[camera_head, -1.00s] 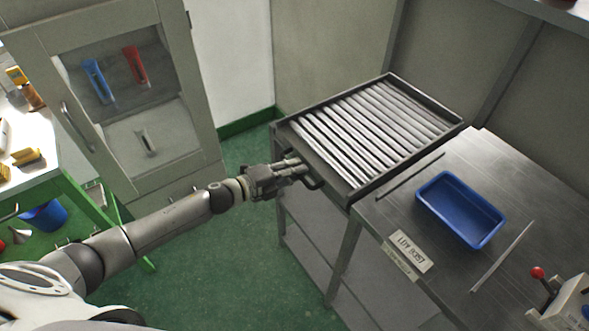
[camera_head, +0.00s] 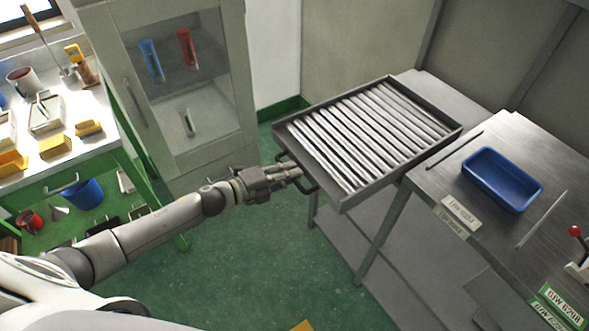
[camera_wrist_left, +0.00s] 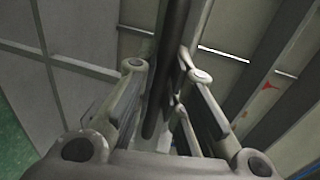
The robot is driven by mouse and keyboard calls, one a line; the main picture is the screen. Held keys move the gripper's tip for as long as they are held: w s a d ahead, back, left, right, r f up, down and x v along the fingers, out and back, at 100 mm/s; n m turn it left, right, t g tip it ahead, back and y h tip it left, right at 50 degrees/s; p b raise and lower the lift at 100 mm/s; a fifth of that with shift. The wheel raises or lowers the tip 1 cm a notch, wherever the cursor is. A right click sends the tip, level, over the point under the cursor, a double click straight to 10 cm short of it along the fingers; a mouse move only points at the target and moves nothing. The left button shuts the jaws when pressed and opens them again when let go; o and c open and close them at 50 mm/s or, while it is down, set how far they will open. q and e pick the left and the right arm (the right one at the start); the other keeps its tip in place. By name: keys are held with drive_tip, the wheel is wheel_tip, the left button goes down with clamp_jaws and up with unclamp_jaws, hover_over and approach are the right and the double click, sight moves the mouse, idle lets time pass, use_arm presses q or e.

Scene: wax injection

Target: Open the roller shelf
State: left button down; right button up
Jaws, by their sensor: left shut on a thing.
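The roller shelf (camera_head: 387,125) is a dark-framed tray of silver rollers. It sticks out from its grey stand towards my left arm, and a bare strip of the stand (camera_head: 432,91) shows behind it. My left gripper (camera_head: 294,175) is shut on the shelf's dark handle (camera_head: 311,187) at its front edge. In the left wrist view the dark handle bar (camera_wrist_left: 172,55) runs between the fingers (camera_wrist_left: 160,95). The right gripper is in no view.
A steel table (camera_head: 445,180) with a blue tray (camera_head: 502,179) adjoins the shelf on the right. A glass-door cabinet (camera_head: 185,85) stands behind my left arm. A cluttered green bench (camera_head: 125,150) is at the left. Green floor (camera_head: 260,245) is clear in front.

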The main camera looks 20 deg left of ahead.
use_arm(q)
drive_tip(key=shift+v, duration=0.9)
drive_tip(key=c, duration=1.5)
unclamp_jaws()
drive_tip(key=shift+f, duration=0.2)
drive_tip(key=v, duration=1.2)
drive_tip(key=shift+f, duration=0.1)
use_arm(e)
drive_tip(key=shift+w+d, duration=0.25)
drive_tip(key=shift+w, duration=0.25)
